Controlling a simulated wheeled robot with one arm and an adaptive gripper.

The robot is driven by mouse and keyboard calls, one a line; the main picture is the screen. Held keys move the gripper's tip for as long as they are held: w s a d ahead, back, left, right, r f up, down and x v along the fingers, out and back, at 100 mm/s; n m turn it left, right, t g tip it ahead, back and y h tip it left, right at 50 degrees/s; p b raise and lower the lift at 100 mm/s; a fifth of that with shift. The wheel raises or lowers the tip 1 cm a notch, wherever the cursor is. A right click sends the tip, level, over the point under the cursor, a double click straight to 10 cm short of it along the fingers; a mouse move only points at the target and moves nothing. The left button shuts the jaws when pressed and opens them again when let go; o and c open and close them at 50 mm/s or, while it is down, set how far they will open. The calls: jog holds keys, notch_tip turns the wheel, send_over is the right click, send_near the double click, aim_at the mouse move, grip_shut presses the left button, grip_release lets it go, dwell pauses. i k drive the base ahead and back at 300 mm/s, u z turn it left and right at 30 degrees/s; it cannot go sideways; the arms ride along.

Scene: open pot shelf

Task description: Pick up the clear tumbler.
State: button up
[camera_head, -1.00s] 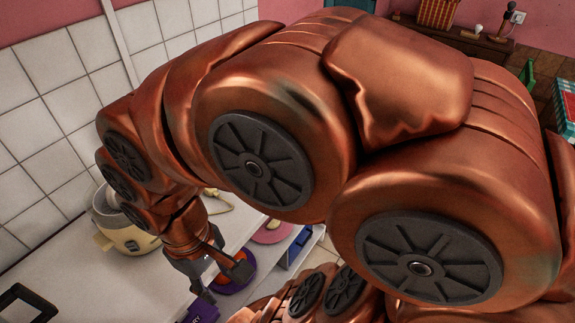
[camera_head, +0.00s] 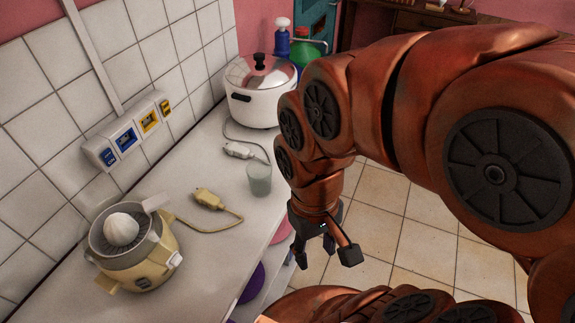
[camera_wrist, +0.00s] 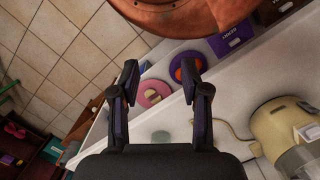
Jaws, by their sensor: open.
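The clear tumbler (camera_head: 259,180), faintly greenish, stands upright on the white counter (camera_head: 195,255) near its front edge. In the wrist view, a pale greenish round shape (camera_wrist: 161,138) near the bottom middle looks like the tumbler, partly cut off by my gripper's body. My gripper (camera_head: 325,257) is open and empty, to the right of the tumbler and out past the counter edge in the head view. Its fingers (camera_wrist: 160,85) are spread apart in the wrist view, with nothing between them.
A white lidded pot (camera_head: 253,100) stands behind the tumbler. A cream juicer (camera_head: 140,262) stands front left, with plugs and cords (camera_head: 208,199) on the counter between. Pink and purple round items (camera_head: 252,282) lie on a shelf below. Open tiled floor (camera_head: 395,230) lies right.

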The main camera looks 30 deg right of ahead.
aim_at(259, 172)
jog(key=z, duration=0.1)
jog(key=k, duration=0.45)
jog(key=u, duration=0.15)
jog(key=i, duration=0.4)
jog(key=u, duration=1.35)
jog(key=k, duration=1.55)
jog(key=u, duration=0.5)
